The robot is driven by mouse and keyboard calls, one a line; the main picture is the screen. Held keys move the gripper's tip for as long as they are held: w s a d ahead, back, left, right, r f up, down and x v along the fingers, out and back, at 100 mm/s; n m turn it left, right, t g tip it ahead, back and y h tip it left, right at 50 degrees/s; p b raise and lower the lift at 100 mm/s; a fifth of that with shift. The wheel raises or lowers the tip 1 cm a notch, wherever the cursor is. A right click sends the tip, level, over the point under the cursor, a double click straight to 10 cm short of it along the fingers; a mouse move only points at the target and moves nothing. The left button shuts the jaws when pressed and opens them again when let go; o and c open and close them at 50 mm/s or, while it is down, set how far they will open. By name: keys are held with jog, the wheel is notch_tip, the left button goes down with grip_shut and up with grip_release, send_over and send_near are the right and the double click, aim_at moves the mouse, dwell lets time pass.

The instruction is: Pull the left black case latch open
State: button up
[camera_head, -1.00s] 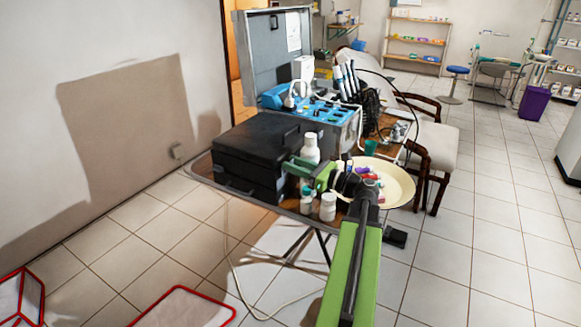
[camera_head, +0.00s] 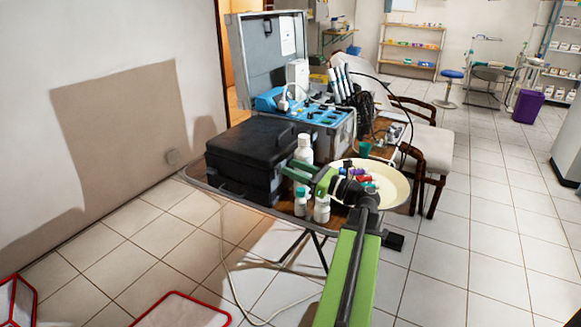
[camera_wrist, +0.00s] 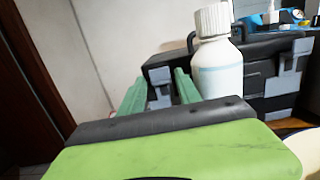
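The closed black case (camera_head: 245,150) sits on the table in the head view. In the wrist view its front (camera_wrist: 262,70) faces me behind a white bottle. Its left latch (camera_wrist: 160,92) is a grey patch that shows between my fingers, ahead of them. A right grey latch (camera_wrist: 287,78) shows beyond the bottle. My gripper (camera_wrist: 160,92) is open, its two green fingers apart and pointing at the case. I cannot tell whether they touch the latch. In the head view my gripper (camera_head: 296,172) is at the case's right side, partly among the bottles.
A tall white bottle (camera_wrist: 218,65) stands close to the right of my fingers. Small bottles (camera_head: 321,208) and a cream plate (camera_head: 397,190) with colourful items crowd the table below my arm. An open grey case with a blue panel (camera_head: 325,116) stands behind.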

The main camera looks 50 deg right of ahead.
jog(key=b+v, duration=0.1)
jog(key=v, duration=1.4)
jog(key=shift+s+b, duration=0.2)
jog(key=shift+b, duration=0.2)
